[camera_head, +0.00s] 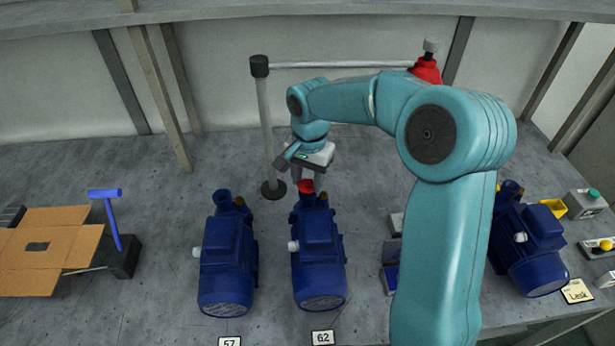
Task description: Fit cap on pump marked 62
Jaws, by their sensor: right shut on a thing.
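The blue pump marked 62 (318,262) stands in the middle, with its number card (323,337) in front of it. A red cap (306,186) is at the top of this pump's rear port. My right gripper (306,178) comes down from above and is shut on the cap. The cap looks in line with the port, but I cannot tell whether it is seated or just above it. The fingertips are small and partly hidden. My left gripper is not in view.
A blue pump marked 57 (228,265) stands left of pump 62. Another blue pump (530,245) at right has a "Leak" tag (577,291). A barrier post (266,130) stands behind. Flattened cardboard (65,255) lies at left. My right arm hides things right of centre.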

